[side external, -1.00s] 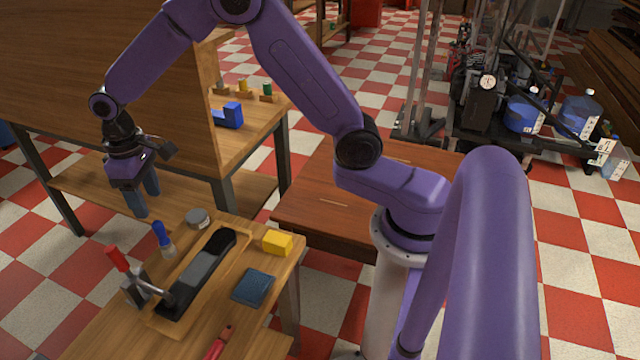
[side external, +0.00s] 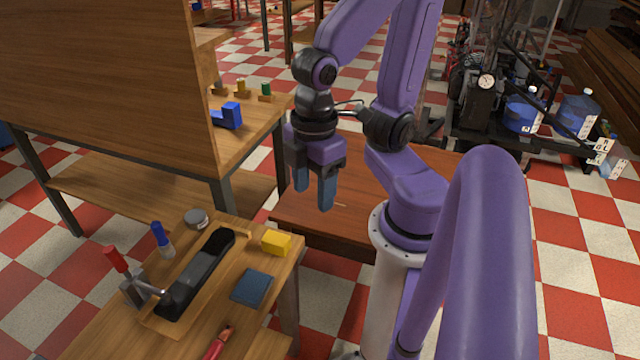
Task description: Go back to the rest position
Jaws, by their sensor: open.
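My gripper (side external: 314,198) hangs pointing down over the low reddish-brown wooden table (side external: 400,170), just right of the workbench. Its two blue fingers are apart, with nothing between them. It touches nothing that I can see. The arm is folded back near its own base.
The near workbench (side external: 110,335) carries a black elongated part (side external: 200,272), a red-handled clamp (side external: 128,270), a blue-handled tool (side external: 162,238), a grey round tin (side external: 196,218), a yellow block (side external: 276,242), a blue pad (side external: 251,287) and a red tool (side external: 218,342). A tall wooden panel (side external: 100,75) stands left.

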